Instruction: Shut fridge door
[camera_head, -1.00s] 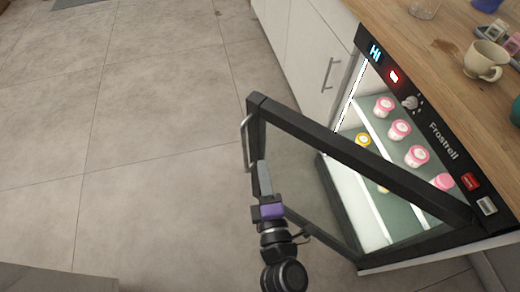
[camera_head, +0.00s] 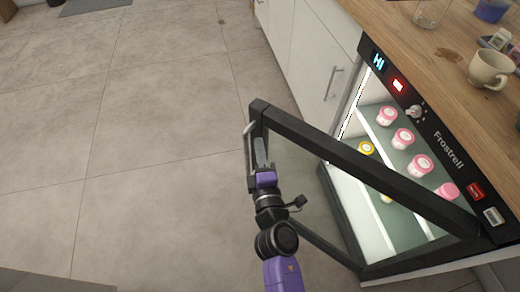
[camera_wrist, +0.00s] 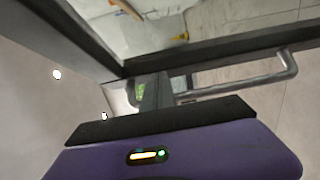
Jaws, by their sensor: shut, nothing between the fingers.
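The fridge door (camera_head: 345,153) has a black frame with a glass pane and stands wide open, swung out from the lit fridge (camera_head: 395,150). Its metal handle (camera_head: 249,150) is on the outer side near the free edge; it also shows in the wrist view (camera_wrist: 245,82). My gripper (camera_head: 262,150) is shut and empty, close beside the free edge of the door and the handle. In the wrist view the gripper's fingers (camera_wrist: 155,92) lie near the door frame (camera_wrist: 200,52). I cannot tell whether they touch it.
Pink-lidded jars (camera_head: 403,138) and a yellow-lidded one (camera_head: 366,148) stand inside the fridge. A wooden counter (camera_head: 450,70) above it holds a mug (camera_head: 490,69) and a glass (camera_head: 430,12). White cabinets (camera_head: 310,50) adjoin it. The tiled floor (camera_head: 120,130) at left is clear.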

